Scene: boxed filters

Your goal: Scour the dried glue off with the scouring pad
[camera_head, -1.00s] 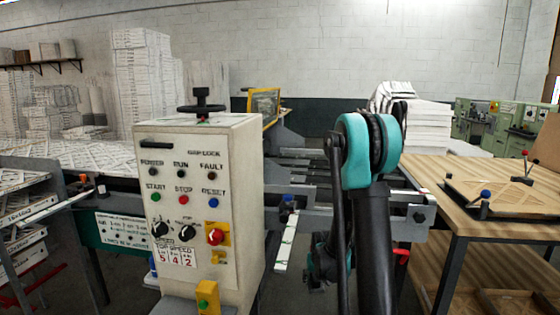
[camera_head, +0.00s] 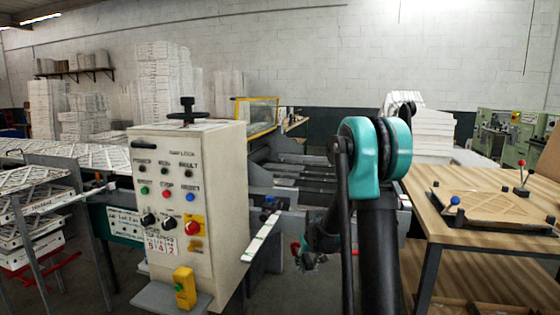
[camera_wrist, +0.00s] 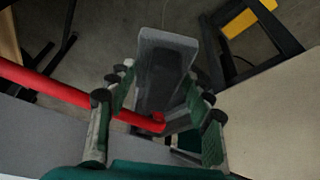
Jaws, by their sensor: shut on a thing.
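My gripper (camera_wrist: 155,110) is shut on a dark grey block (camera_wrist: 166,62), which stands out between its green-lined fingers in the wrist view. It looks like the scouring pad, but I cannot be sure. A red bar (camera_wrist: 50,88) crosses from the left and ends by the block; I cannot tell whether they touch. In the head view my gripper (camera_head: 315,252) hangs low beside the machine, small and dark, partly hidden by my arm. I cannot make out the dried glue in either view.
A control cabinet (camera_head: 190,220) with buttons stands left of my arm, a yellow box (camera_head: 184,288) at its front. The machine's rails (camera_head: 305,180) lie behind. A wooden table (camera_head: 450,210) with a jig stands right. Stacked filters (camera_head: 160,90) stand at the back left.

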